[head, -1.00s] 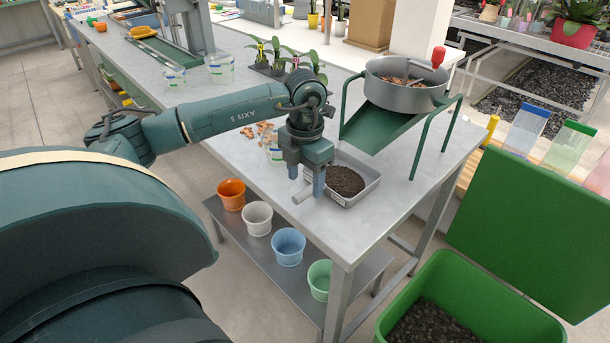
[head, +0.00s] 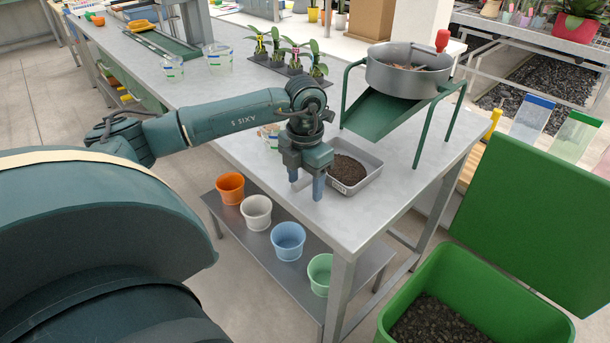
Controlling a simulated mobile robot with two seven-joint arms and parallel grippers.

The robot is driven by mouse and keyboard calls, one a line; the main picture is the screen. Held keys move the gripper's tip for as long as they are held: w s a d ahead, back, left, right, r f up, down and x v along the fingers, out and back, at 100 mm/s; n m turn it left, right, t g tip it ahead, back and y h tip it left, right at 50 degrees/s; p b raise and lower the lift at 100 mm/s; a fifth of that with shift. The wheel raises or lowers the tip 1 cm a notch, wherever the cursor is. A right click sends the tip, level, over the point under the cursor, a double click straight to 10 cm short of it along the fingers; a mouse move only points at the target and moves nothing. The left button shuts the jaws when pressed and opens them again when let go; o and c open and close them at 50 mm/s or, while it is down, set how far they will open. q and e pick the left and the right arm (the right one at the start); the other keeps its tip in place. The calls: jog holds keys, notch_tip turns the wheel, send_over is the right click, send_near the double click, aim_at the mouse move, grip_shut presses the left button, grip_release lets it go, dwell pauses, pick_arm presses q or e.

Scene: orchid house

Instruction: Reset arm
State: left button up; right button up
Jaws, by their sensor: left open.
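My left arm comes in from the left, and its left gripper (head: 305,183) points down over the near edge of the grey bench (head: 235,160). Its two fingers are apart, with nothing seen between them. Just right of the gripper, a grey tray (head: 376,178) of dark soil (head: 346,170) stands on the bench. A clear container (head: 268,141) shows partly behind the gripper; my arm hides the rest. My right gripper is not in view.
A grey sieve (head: 405,83) stands on a green frame behind the tray. Orange (head: 230,188), white (head: 256,213), blue (head: 288,241) and green (head: 320,275) pots are on the lower shelf. An open green bin (head: 530,300) stands at lower right. Potted seedlings (head: 290,55) stand farther back.

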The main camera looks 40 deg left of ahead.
aim_at(292, 186)
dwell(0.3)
pick_arm(q)
grip_shut()
dwell(0.5)
jog(key=shift+r, duration=0.2)
jog(key=shift+r+p, duration=0.5)
jog(key=shift+s+a+b, duration=0.2)
jog(key=shift+s+b, duration=0.1)
jog(key=shift+s, duration=1.45)
jog(key=s+r+p, duration=0.2)
jog(key=s+r, duration=0.1)
jog(key=r, duration=0.2)
jog(key=shift+s+p, duration=0.2)
jog(key=shift+p, duration=0.1)
jog(key=shift+a, duration=0.1)
